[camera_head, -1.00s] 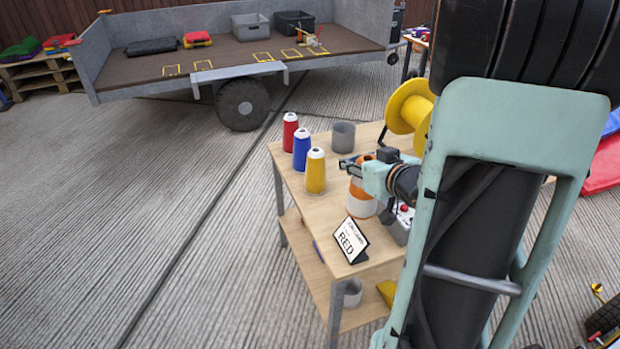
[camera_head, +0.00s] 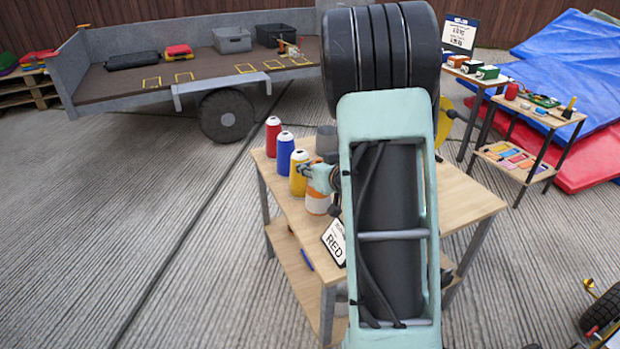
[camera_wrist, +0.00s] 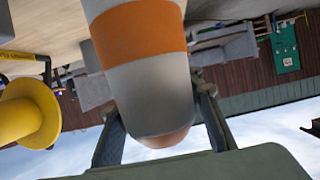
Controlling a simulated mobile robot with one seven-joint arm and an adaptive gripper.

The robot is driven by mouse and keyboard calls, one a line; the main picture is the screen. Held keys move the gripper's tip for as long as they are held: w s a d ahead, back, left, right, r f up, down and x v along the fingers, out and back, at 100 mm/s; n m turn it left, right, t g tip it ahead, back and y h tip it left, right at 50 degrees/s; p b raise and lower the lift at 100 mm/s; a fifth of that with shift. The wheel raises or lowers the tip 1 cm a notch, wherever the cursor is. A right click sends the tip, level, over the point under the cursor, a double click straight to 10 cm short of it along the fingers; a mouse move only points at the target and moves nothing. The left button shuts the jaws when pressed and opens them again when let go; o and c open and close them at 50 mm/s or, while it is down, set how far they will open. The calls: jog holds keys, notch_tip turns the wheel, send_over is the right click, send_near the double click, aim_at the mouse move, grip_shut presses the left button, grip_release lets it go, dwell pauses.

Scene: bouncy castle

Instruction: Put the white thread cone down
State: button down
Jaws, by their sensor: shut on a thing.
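The white thread cone (camera_wrist: 150,85), with an orange band and an orange tip, fills the middle of the wrist view. My gripper (camera_wrist: 158,102) has one finger on each side of it and is shut on its narrow upper part. In the head view the cone (camera_head: 317,203) stands upright over the table (camera_head: 460,200), right beside the yellow cone. Its base runs out of the wrist view, so I cannot tell whether it touches the tabletop. My arm hides part of the table and of the gripper.
Red (camera_head: 273,136), blue (camera_head: 285,155) and yellow (camera_head: 299,173) cones stand in a row at the table's left edge. A grey cup (camera_head: 326,139) is behind. A RED sign (camera_head: 335,242) stands in front. The table's right side looks clear.

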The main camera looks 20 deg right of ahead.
jog(key=shift+w+f+b, duration=0.15)
jog(key=shift+f+b, duration=0.15)
jog(key=shift+f, duration=0.6)
jog(key=shift+w+f+b, duration=0.15)
jog(key=shift+f+b, duration=0.1)
jog(key=shift+f, duration=0.6)
jog(key=shift+f, duration=0.15)
jog(key=c, duration=2.2)
grip_release()
jog(key=shift+f, duration=0.1)
jog(key=o, duration=0.9)
